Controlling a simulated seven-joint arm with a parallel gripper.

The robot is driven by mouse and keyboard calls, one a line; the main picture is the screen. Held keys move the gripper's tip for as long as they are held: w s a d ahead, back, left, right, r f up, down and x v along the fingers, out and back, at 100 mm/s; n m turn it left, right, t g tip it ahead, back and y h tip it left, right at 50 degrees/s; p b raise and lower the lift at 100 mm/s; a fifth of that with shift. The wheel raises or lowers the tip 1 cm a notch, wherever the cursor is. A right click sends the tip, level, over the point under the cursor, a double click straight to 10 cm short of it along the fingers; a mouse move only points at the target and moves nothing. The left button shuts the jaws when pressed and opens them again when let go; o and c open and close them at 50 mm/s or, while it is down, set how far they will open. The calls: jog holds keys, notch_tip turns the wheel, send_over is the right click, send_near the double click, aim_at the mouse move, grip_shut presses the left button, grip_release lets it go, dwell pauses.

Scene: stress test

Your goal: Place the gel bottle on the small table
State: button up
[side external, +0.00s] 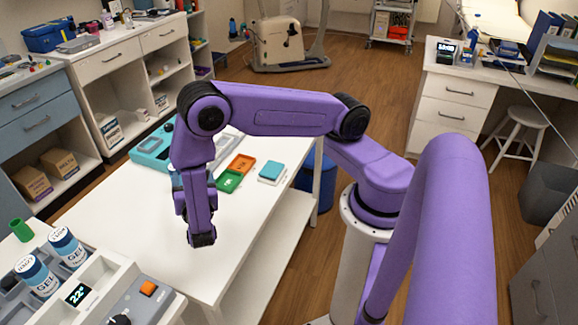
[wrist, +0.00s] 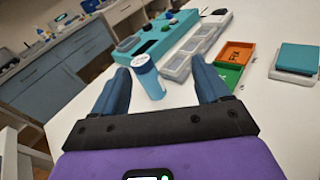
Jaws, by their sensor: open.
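A blue bottle with a white cap (wrist: 148,77) stands on the white table, leaning in the tilted wrist view. Its label is too small to read there. My gripper (wrist: 160,64) is open, with one blue finger on each side of the bottle's line; I cannot tell whether the bottle is fully between them. In the side external view my arm hides most of the gripper, and only a bit of blue (side external: 175,181) shows behind it. Two bottles labelled GEL (side external: 67,246) stand in a grey-white organiser at the lower left. The white table (side external: 120,220) is under my arm.
On the table are a teal case (side external: 153,150), an orange tray (side external: 242,164), a green tray (side external: 229,181) and a blue-topped block (side external: 272,171). Clear compartment boxes (wrist: 190,55) lie beyond the bottle. The table's near left part is bare. A blue bin (side external: 318,185) stands beside it.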

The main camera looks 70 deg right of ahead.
jog(key=s+r+m+g+y, duration=0.3)
jog(key=s+r+m+g, duration=0.1)
jog(key=s, duration=0.5)
jog(key=s+r+m+g+y, duration=0.3)
jog(key=s+r+m+g, duration=0.2)
jog(key=s+r, duration=0.2)
jog(key=s, duration=0.2)
jog(key=shift+s+d+r+m+y, duration=0.15)
jog(key=shift+s+d+m+y, duration=0.1)
jog(key=shift+s+m+y, duration=0.15)
jog(key=s+r+y, duration=0.1)
jog(key=s+y, duration=0.1)
jog(key=s, duration=0.1)
jog(key=s+a+r+m+g+y, duration=0.1)
jog(key=s+y, duration=0.1)
jog(key=s, duration=0.1)
jog(key=s+a+r+m+g+y, duration=0.1)
jog(key=s+y, duration=0.1)
jog(key=s, duration=0.1)
jog(key=shift+s+a, duration=0.1)
